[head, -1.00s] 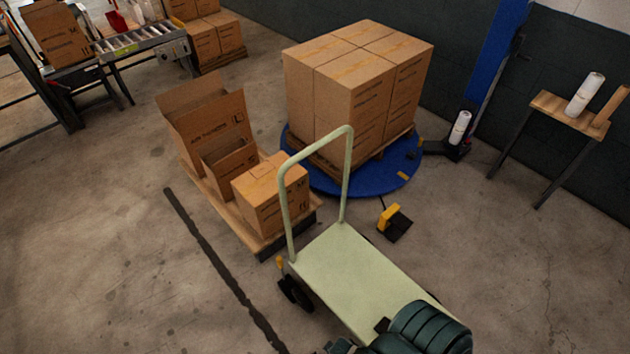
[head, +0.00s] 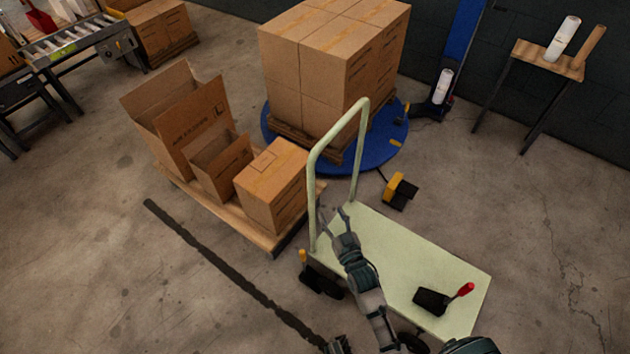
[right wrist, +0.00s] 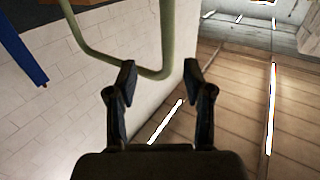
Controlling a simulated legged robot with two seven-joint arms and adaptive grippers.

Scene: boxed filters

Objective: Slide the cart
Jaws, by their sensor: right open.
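The pale green cart (head: 395,250) stands right of centre in the head view, its tall hoop handle (head: 314,190) rising at its far left end. My right gripper (head: 332,212) is open and empty, pointing at the handle near its lower part in that picture. In the right wrist view, the handle (right wrist: 167,30) shows beyond the spread fingers (right wrist: 160,76), and its curved end appears between the tips. I see no grip on it. My left gripper cannot be made out; a dark part at the bottom edge is unclear.
A dark tool with a red handle (head: 432,300) lies on the cart deck. A pallet (head: 265,238) with cartons is left of the handle. Stacked boxes (head: 330,75) stand on a blue turntable (head: 385,155) behind. A yellow pedal (head: 398,188) is close by. Floor at right is clear.

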